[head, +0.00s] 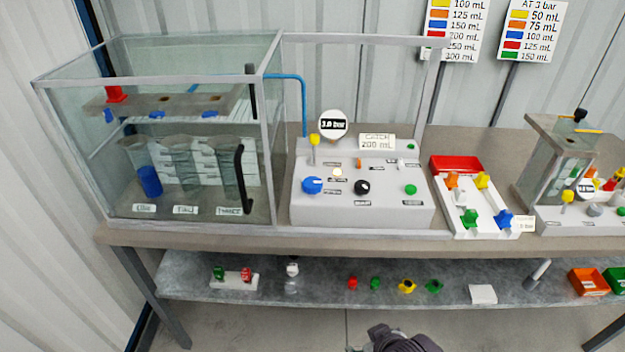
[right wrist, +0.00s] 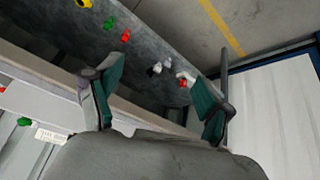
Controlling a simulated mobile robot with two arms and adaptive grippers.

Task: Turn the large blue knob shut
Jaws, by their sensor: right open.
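The large blue knob (head: 312,185) is on the left of the front of the light grey control panel (head: 335,211), on the bench beside the glass tank. A pale mark shows on the knob, but its exact setting is too small to read. My right gripper (right wrist: 160,85) is open and empty in the right wrist view, its green-padded fingers apart. The bench edge and lower shelf lie beyond the fingers. The blue knob is not visible in that view. A dark grey part of my arm shows at the bottom of the head view, well below the knob. My left gripper is not in view.
A black knob (head: 362,187), a green knob (head: 410,189) and a yellow-topped lever (head: 314,139) share the panel. The glass tank (head: 174,150) stands close on its left. A red tray (head: 456,163) is to the right. The lower shelf (head: 325,290) holds loose parts.

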